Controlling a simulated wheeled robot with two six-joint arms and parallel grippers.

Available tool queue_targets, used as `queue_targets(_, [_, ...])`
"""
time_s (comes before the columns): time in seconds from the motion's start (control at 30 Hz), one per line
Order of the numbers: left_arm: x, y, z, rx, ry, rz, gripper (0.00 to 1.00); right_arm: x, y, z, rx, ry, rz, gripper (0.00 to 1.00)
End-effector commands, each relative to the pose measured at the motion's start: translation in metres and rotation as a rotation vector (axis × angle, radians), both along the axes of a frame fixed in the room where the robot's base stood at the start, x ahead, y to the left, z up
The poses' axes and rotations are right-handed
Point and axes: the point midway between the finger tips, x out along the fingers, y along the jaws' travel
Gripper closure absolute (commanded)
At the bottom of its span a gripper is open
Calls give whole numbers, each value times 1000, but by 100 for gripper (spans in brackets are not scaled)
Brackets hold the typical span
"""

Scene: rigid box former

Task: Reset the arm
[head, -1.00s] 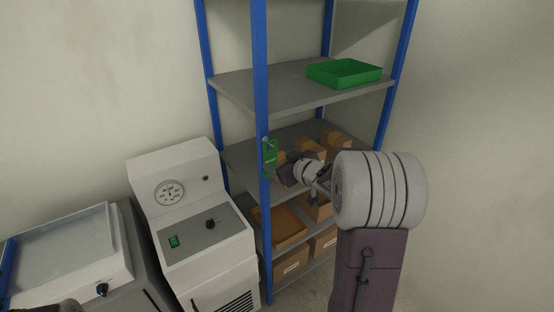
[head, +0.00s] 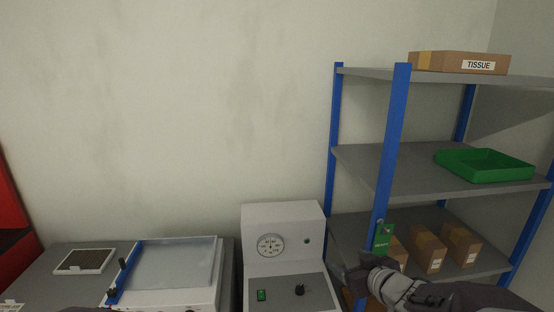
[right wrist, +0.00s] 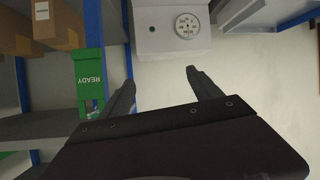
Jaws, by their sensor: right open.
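My right gripper (head: 366,270) is at the front blue post of the shelf rack, low in the head view. In the right wrist view its two fingers (right wrist: 160,82) are spread apart with nothing between them. A green tag marked READY (right wrist: 88,70) hangs beside the left finger there, outside the jaws. My left gripper is not in view.
The shelf rack (head: 395,120) holds a TISSUE box (head: 440,60), a green tray (head: 485,164) and several cartons (head: 428,248). A white machine with a dial (head: 284,222) stands left of it. A flat lidded unit (head: 170,265) is further left.

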Motion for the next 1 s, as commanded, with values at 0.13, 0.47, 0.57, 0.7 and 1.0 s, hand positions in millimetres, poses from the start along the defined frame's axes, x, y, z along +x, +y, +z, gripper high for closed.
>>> queue_targets(0.13, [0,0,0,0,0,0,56,-48,26,-77,5,322,-148,26])
queue_targets(0.47, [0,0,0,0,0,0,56,-203,28,-163,31,984,-334,26])
queue_targets(0.57, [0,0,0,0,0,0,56,-216,30,-164,10,1040,-307,26])
queue_targets(0.7, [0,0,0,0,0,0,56,-216,30,-164,2,1037,-299,26])
queue_targets(1.0, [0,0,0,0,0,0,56,-215,29,-164,2,1034,-300,26])
